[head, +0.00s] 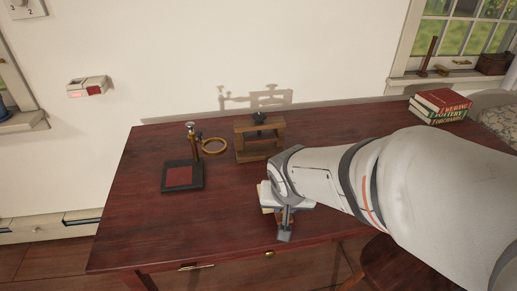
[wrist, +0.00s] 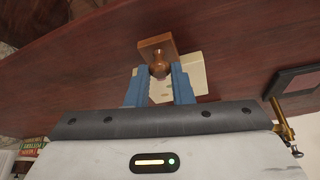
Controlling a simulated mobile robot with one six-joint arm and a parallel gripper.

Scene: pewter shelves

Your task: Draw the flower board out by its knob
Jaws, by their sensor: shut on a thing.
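In the wrist view, the blue fingers of my gripper (wrist: 161,74) are closed around a round brown knob (wrist: 159,65). The knob is at the end of a small wooden piece, which I take for the flower board (wrist: 152,43); a cream sheet or plate (wrist: 194,76) shows beside it. In the head view, my gripper (head: 285,228) is over the front middle of the desk and hides most of the board. Only a pale and wooden edge (head: 265,197) shows to its left. I cannot tell whether the board touches the desk.
A wooden press frame (head: 242,142) with a black screw knob stands behind my gripper. A brass magnifier stand on a dark base (head: 183,187) stands to the left. Books (head: 440,105) are stacked at the back right. The desk's (head: 135,225) left front is clear.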

